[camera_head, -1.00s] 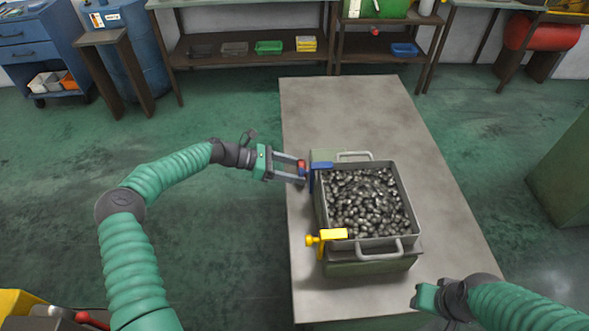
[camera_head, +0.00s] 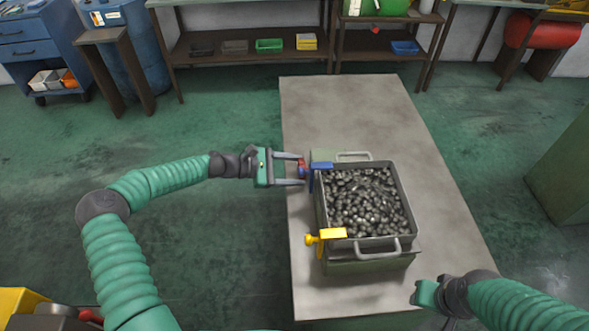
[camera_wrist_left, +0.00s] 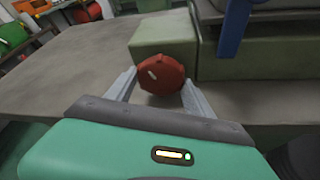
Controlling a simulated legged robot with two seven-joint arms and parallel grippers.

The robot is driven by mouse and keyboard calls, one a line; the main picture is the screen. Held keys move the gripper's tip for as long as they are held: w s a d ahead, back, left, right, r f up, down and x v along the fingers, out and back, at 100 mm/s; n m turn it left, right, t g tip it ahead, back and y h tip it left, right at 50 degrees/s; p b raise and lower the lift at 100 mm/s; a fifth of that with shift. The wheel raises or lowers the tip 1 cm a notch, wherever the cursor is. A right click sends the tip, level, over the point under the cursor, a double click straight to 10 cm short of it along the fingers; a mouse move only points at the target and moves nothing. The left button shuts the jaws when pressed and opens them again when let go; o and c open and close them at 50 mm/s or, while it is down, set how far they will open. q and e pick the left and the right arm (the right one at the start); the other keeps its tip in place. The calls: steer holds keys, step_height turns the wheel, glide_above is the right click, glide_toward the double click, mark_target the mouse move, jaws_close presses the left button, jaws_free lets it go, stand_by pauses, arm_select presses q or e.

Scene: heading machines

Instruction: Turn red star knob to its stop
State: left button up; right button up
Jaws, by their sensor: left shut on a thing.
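The red star knob (camera_wrist_left: 160,74) sits on the end of a green block (camera_wrist_left: 165,38) beside the bin, facing my left gripper. It has a small pale mark on its face. My left gripper (camera_wrist_left: 158,92) is shut on the knob, one finger on each side, in the left wrist view. In the head view the left gripper (camera_head: 301,170) reaches in from the left, and the knob (camera_head: 302,167) shows between its fingertips beside a blue clamp (camera_head: 321,165). My right gripper (camera_head: 425,294) is at the lower right, away from the knob; its fingers are not clearly visible.
A grey metal bin (camera_head: 409,207) full of dark metal parts stands on the grey table (camera_head: 340,103). A yellow clamp with a knob (camera_head: 325,236) sits at its near left corner. The table's left edge runs under my left gripper. The far table end is clear.

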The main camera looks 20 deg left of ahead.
arm_select(q)
steer(key=shift+m+t, duration=0.4)
stand_by(0.3)
steer(key=o, duration=1.4)
steer(key=shift+c, duration=0.2)
steer(key=v, duration=1.6)
steer(key=shift+s+a+r, duration=0.15)
steer(key=shift+a, duration=0.2)
